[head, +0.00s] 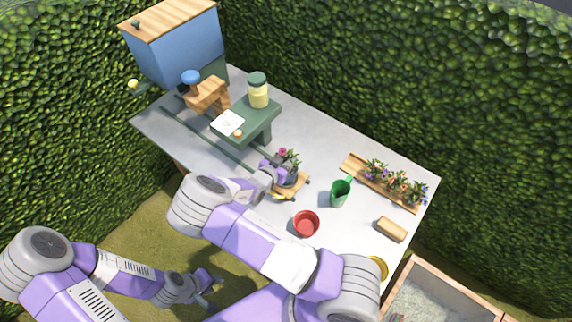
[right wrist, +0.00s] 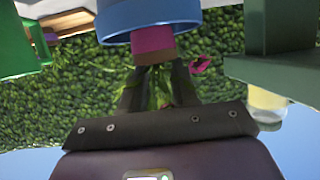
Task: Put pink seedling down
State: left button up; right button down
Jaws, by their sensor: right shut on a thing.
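The pink seedling shows its pink flower (head: 283,152) and green leaves in the head view, above a small wooden stand (head: 296,187). My right gripper (head: 270,172) is beside it, shut on it. In the upside-down right wrist view, my right gripper's fingers (right wrist: 160,92) close around its green stem; its pink plug (right wrist: 153,42) overlaps the rim of a blue pot (right wrist: 160,14). I cannot tell whether the plug touches the pot. The pot is mostly hidden by my gripper in the head view. My left gripper (head: 208,290) is open and empty, off the table at lower left.
A wooden tray (head: 354,167) of flowers is at right. A green bench (head: 262,118) bearing a jar (head: 258,92) is behind. Clear table (head: 310,130) lies between bench and tray.

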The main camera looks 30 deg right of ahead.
jog(key=shift+f, duration=1.45)
jog(key=shift+f, duration=0.15)
jog(key=c, duration=1.1)
grip_release()
